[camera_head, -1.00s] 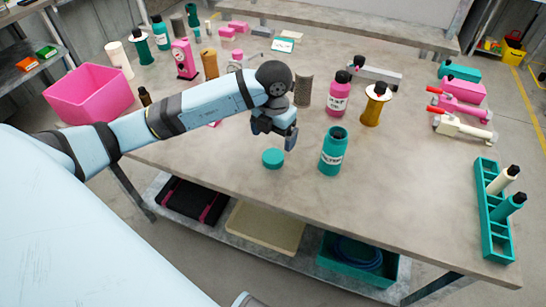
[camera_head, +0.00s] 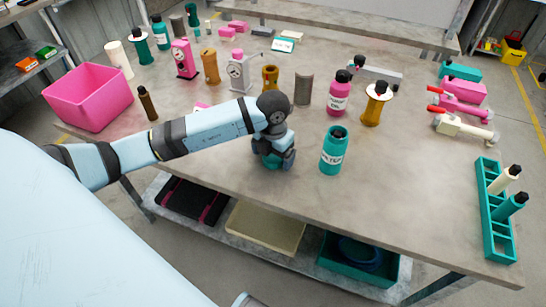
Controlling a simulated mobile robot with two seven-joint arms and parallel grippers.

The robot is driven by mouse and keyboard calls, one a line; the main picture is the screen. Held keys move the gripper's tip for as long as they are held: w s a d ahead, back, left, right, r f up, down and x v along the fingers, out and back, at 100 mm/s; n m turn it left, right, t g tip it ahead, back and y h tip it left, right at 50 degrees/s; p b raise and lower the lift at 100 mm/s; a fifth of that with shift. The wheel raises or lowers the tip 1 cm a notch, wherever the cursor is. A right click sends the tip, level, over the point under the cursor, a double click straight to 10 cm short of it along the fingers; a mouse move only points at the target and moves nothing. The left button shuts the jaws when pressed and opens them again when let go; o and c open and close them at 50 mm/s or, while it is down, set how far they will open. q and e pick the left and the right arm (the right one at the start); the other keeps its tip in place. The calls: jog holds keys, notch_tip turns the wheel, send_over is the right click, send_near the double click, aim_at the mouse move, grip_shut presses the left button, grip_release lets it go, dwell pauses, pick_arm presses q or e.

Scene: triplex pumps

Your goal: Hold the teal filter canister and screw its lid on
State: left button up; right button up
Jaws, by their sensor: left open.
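The teal filter canister (camera_head: 332,153) stands upright on the table in the head view. Its top is dark and shows no teal lid, and a white label is on its side. The teal lid (camera_head: 268,163) lies on the table to the left of the canister, mostly hidden by my left gripper. My left gripper (camera_head: 272,160) is lowered over the lid with its fingers open around it. My right gripper is out of view.
A magenta bottle (camera_head: 339,97) and an amber part with a white top (camera_head: 374,108) stand behind the canister. A teal rack (camera_head: 488,212) is at the right edge, a pink bin (camera_head: 88,94) at the left. The table between canister and rack is clear.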

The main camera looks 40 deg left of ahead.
aim_at(273, 156)
pick_arm(q)
jog(key=shift+c, duration=0.4)
jog(key=c, duration=0.9)
notch_tip(273, 156, up, 20)
jog(key=p, duration=0.1)
jog(key=shift+p, duration=0.4)
